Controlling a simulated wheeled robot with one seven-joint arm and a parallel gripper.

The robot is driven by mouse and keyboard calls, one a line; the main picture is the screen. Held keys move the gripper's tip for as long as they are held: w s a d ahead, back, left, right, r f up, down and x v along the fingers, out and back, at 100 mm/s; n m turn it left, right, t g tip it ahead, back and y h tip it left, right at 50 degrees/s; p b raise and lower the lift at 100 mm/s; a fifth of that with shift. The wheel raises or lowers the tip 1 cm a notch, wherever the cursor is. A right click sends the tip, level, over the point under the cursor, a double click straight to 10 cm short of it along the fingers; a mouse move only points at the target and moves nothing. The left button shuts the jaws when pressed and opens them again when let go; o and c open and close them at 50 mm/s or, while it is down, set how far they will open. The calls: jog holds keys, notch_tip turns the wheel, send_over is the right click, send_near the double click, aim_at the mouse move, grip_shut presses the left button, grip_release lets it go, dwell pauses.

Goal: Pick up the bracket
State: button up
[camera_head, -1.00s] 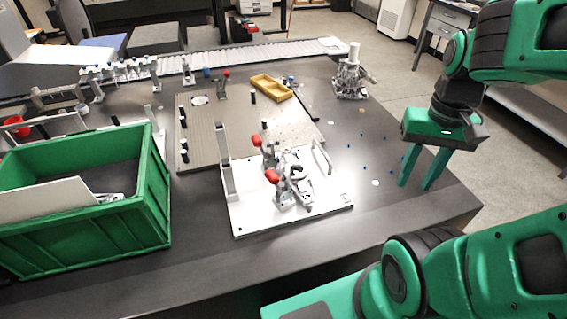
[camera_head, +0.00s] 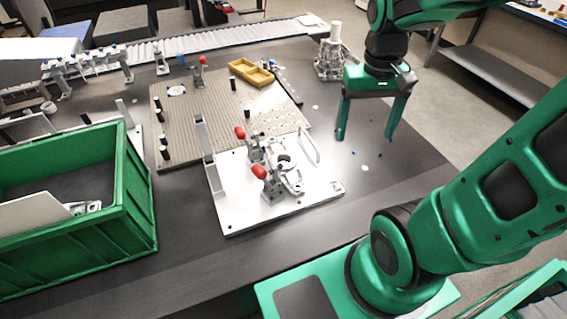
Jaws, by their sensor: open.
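A silver part with a round opening, which looks like the bracket (camera_head: 292,180), sits on a white fixture plate (camera_head: 235,210) beside red-tipped toggle clamps (camera_head: 259,171). I cannot tell whether the clamps press on it. My gripper (camera_head: 365,137) is open and empty, pointing down, to the right of the fixture plate and apart from the part. Its fingers are spread wide above the dark table. Another silver part (camera_head: 88,207) lies in the green bin, partly hidden by a light panel; I cannot tell what it is.
The green bin (camera_head: 105,240) stands at the left. Behind the fixture are a grid plate (camera_head: 205,110), a yellow tray (camera_head: 250,73) and a metal assembly (camera_head: 330,62). Small blue bits lie on the dark table (camera_head: 400,175), whose right part is mostly free.

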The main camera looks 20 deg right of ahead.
jog(key=w+a+f+n, duration=0.2)
jog(key=w+a+f, duration=0.1)
jog(key=w+a, duration=0.35)
jog(key=n, duration=0.2)
send_over(283, 163)
jog(key=shift+y, duration=0.3)
jog(key=f, duration=0.8)
jog(key=shift+s+a+f, duration=0.15)
jog(key=shift+s+a, duration=0.15)
jog(key=shift+a, duration=0.05)
jog(key=f, duration=0.3)
jog(key=d+f, duration=0.1)
jog(key=shift+w+f, duration=0.25)
jog(key=shift+f, duration=0.15)
jog(key=shift+a+f, duration=0.1)
jog(key=shift+f, duration=0.55)
jog(key=shift+c, duration=0.2)
jog(key=c, duration=1.5)
